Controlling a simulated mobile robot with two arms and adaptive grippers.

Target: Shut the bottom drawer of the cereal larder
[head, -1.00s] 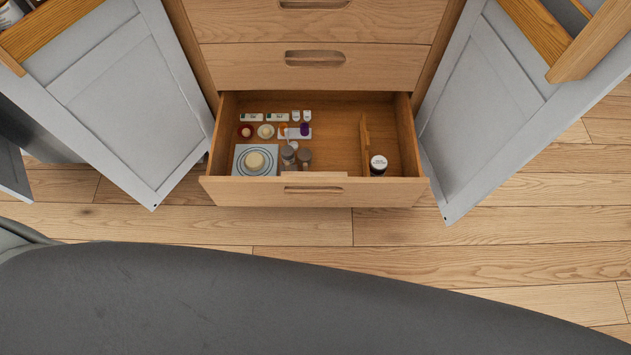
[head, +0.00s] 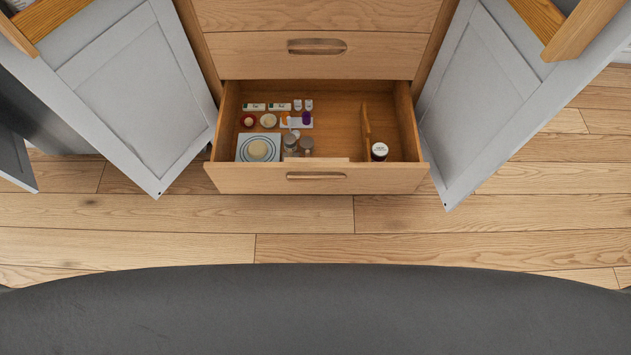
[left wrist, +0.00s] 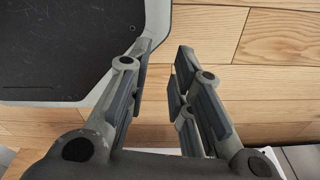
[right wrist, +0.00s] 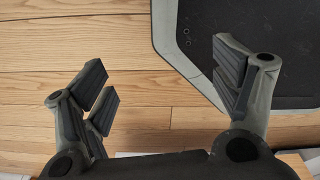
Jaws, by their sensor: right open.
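The bottom drawer (head: 250,181) of the wooden larder (head: 310,62) is pulled well out, with a slot handle (head: 316,176) in its front. It holds small jars, bowls, cartons and a plate (head: 258,149), and a dark jar with a white lid (head: 379,151) right of a divider. The drawer above (head: 240,55) is shut. My left gripper (left wrist: 168,50) is open and empty in the left wrist view, over the floor. My right gripper (right wrist: 160,70) is open and empty in the right wrist view, also over the floor. Neither gripper shows in the head view.
Two grey panelled doors stand swung open, one on the left (head: 140,90) and one on the right (head: 475,100), flanking the drawer. Bare wooden floor (head: 300,215) lies between the drawer front and my base.

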